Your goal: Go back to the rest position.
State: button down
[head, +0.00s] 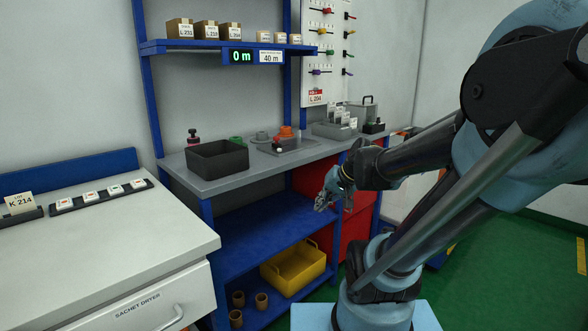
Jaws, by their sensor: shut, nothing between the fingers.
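My gripper (333,191) is in the middle right of the head view, at the end of my arm, which comes in from the right. It hangs in the air in front of the grey workbench (207,184), near the bench's right part. It is shut with nothing in it, and touches nothing that I can see. On the bench, an orange part (286,132) sits on a grey device.
A black bin (217,161) stands on the bench's left part. A white sachet dryer (120,240) fills the left foreground. Green floor (520,250) is open at right.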

jog(key=s+d+f+n+g+h, duration=0.1)
jog(key=s+d+f+g+h, duration=0.2)
jog(key=s+d, duration=0.7)
jog(key=s+f+h, duration=0.2)
jog(key=s, duration=0.1)
jog(key=shift+s+d+f, duration=0.15)
jog(key=shift+f, duration=0.2)
jog(key=shift+w+f, duration=0.2)
jog(key=shift+w, duration=0.25)
dwell(1.2)
